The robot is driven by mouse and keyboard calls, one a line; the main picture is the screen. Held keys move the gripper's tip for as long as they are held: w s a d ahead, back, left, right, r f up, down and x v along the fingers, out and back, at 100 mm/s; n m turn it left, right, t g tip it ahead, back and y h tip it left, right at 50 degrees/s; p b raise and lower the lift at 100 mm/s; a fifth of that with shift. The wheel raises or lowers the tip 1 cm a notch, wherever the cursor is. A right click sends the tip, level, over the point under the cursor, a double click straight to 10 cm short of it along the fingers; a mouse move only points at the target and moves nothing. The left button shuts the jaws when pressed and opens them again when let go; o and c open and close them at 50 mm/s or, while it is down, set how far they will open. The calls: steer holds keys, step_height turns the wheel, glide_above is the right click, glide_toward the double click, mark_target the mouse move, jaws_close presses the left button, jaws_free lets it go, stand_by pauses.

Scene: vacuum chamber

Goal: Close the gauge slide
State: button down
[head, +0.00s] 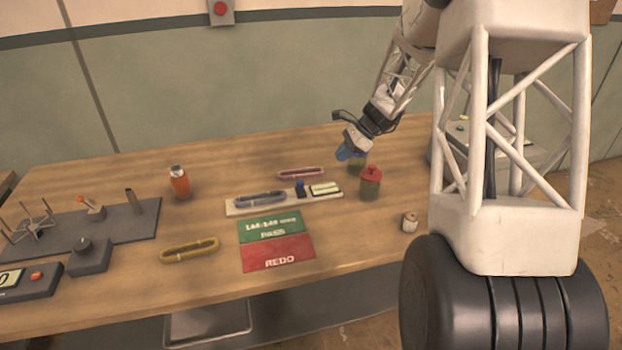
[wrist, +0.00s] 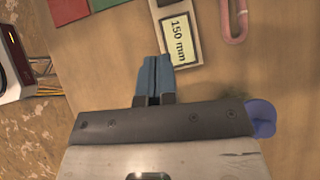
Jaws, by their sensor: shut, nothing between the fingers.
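The gauge (head: 235,209) is a pale flat bar in the middle of the table, with a grey oval link (head: 259,199) lying on it. A small dark blue block (head: 300,187), which looks like its slide, stands to the right of the link, apart from it by a small gap. At the gauge's right end is a label (head: 325,188); in the wrist view the label (wrist: 180,38) reads "150 mm". My gripper (head: 345,153) has blue fingers, shut and empty, above and behind the gauge's right end. The fingers (wrist: 153,78) point toward the label end in the wrist view.
A pink link (head: 300,173) lies behind, a yellow link (head: 189,249) front left. A green and red mat (head: 277,256) lies in front; an orange bottle (head: 180,182) stands left.

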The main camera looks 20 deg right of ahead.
mark_target(299, 183)
steer(key=shift+w+d+f+m, duration=0.4)
steer(key=shift+w+d+f, duration=0.2)
steer(key=shift+w+f, duration=0.15)
steer(key=x, duration=0.9)
steer(key=shift+w+a+f, duration=0.1)
steer(key=shift+w+a, duration=0.05)
steer(key=shift+a, duration=0.1)
steer(key=a, duration=0.2)
steer(key=shift+w+a+f, duration=0.2)
steer(key=shift+a+f, duration=0.15)
steer(key=shift+a, duration=0.05)
steer(key=shift+w+a+f, duration=0.1)
steer(key=shift+a, duration=0.6)
steer(key=shift+a, duration=1.95)
